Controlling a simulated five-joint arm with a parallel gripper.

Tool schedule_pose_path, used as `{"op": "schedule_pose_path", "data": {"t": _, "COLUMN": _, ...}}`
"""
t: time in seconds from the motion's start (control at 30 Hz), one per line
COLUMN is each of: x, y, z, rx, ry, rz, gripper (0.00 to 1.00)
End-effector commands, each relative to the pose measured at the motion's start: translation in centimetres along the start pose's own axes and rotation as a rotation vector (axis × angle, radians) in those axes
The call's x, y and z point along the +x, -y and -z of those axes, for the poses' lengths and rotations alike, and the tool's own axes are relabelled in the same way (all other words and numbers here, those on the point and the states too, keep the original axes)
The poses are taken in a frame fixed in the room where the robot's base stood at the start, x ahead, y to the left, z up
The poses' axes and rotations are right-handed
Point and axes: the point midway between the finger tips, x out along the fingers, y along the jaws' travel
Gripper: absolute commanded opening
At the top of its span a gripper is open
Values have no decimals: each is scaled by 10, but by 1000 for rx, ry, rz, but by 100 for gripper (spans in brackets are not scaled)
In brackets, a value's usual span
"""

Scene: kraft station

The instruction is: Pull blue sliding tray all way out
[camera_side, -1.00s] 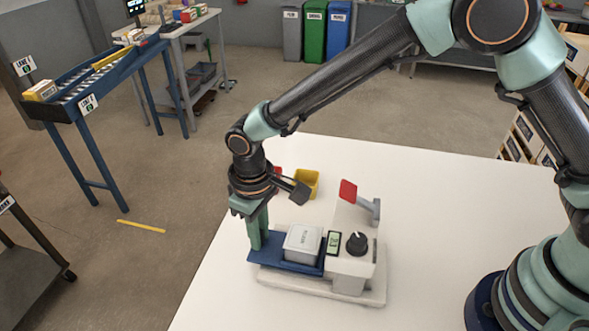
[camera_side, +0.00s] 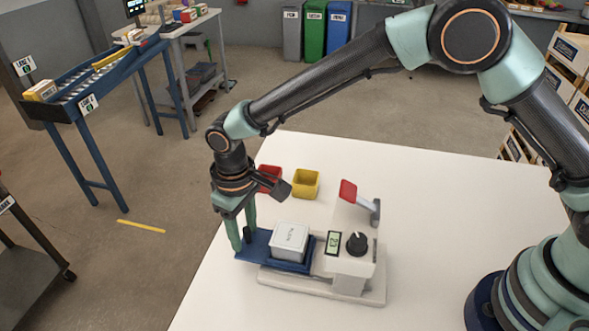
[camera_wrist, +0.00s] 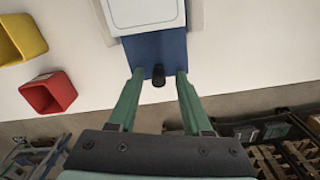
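The blue sliding tray (camera_side: 258,246) sticks out from the left side of a light grey machine (camera_side: 348,262). A white labelled box (camera_side: 290,241) sits on it. The tray's bare outer end shows in the wrist view (camera_wrist: 168,46), with a short black knob (camera_wrist: 158,75) standing on it. My gripper (camera_wrist: 159,76) is open, with one green finger on each side of the knob and visible gaps to it. In the side view my gripper (camera_side: 243,237) is low at the tray's outer end.
A red bin (camera_side: 269,178) and a yellow bin (camera_side: 306,183) stand on the white table behind the tray. The machine carries a red-tipped lever (camera_side: 348,191), a black dial (camera_side: 357,243) and a small display (camera_side: 333,242). The table's left edge is close to the tray.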

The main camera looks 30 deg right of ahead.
Motion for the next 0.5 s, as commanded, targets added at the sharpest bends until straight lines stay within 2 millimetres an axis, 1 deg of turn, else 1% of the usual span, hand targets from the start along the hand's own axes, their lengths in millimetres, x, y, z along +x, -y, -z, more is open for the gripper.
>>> {"op": "schedule_pose_path", "data": {"t": 0.13, "x": -5, "y": 0, "z": 0, "rx": 1, "ry": 1, "rz": 0, "gripper": 49}}
{"op": "schedule_pose_path", "data": {"t": 0.23, "x": -17, "y": 0, "z": 0, "rx": 1, "ry": -1, "rz": 0, "gripper": 49}}
{"op": "schedule_pose_path", "data": {"t": 0.37, "x": -42, "y": 0, "z": 1, "rx": 1, "ry": -3, "rz": 0, "gripper": 49}}
{"op": "schedule_pose_path", "data": {"t": 0.5, "x": -72, "y": 0, "z": 1, "rx": 0, "ry": -5, "rz": 1, "gripper": 49}}
